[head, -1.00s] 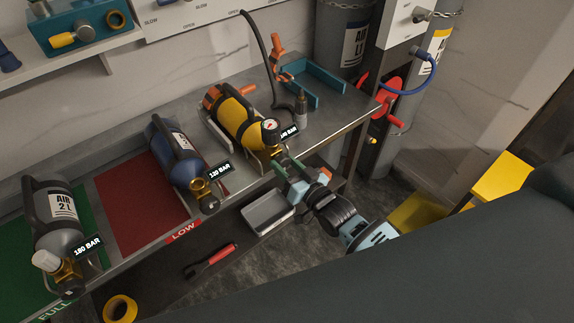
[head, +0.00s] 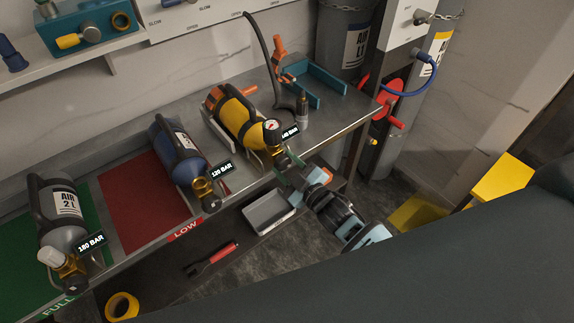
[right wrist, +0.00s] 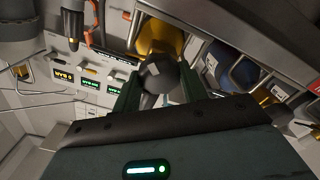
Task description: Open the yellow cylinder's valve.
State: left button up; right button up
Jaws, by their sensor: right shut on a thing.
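The yellow cylinder (head: 238,118) lies in a rack on the bench, its valve end toward the front edge. A round gauge (head: 272,127) and a "140 BAR"-like tag, hard to read, are at that end. My right gripper (head: 285,174) is at the valve end, reaching in from the front right. In the right wrist view, its green fingers (right wrist: 147,98) are shut on a dark round valve knob (right wrist: 158,76), with the yellow cylinder (right wrist: 160,36) behind it. The knob is mostly hidden in the head view. My left gripper is not in view.
A blue cylinder (head: 176,150) marked 120 BAR and a grey cylinder (head: 62,215) marked 180 BAR lie to the left. A small bottle (head: 302,110) and a teal holder (head: 318,85) stand right of the yellow cylinder. A grey tray (head: 268,214) is below the bench edge.

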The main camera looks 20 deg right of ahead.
jog(key=n, duration=0.5)
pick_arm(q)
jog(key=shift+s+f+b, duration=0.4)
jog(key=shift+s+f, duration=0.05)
pick_arm(e)
jog(key=shift+n, duration=1.7)
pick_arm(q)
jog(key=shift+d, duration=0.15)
pick_arm(e)
jog(key=shift+n, duration=0.3)
jog(key=o, duration=1)
jog(key=shift+s, duration=0.1)
